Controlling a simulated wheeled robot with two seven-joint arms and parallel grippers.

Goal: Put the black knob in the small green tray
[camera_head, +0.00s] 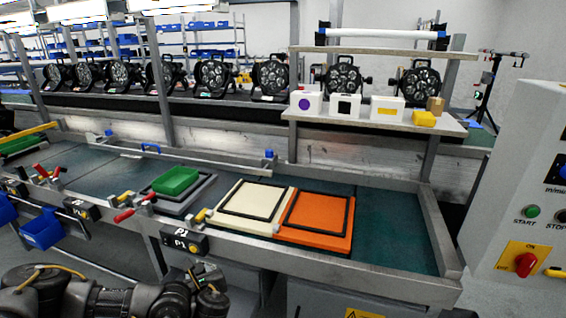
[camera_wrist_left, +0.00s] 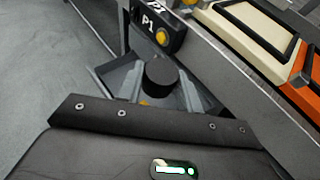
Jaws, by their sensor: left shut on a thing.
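The black knob (camera_wrist_left: 160,73) is a short dark cylinder held between the fingers of my left gripper (camera_wrist_left: 160,88) in the left wrist view. In the head view my left gripper (camera_head: 207,275) is low at the front, below the P1 button box, and the knob cannot be made out there. The small green tray (camera_head: 175,181) lies on a grey fixture on the bench, behind and to the left of my left gripper. My right gripper is not in view.
The P1 button box (camera_head: 184,241) hangs at the bench's front edge, close to my left gripper. A cream panel (camera_head: 245,205) and an orange panel (camera_head: 317,221) lie on the bench. Red-handled clamps (camera_head: 132,211) stand near the tray. The bench's right end is clear.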

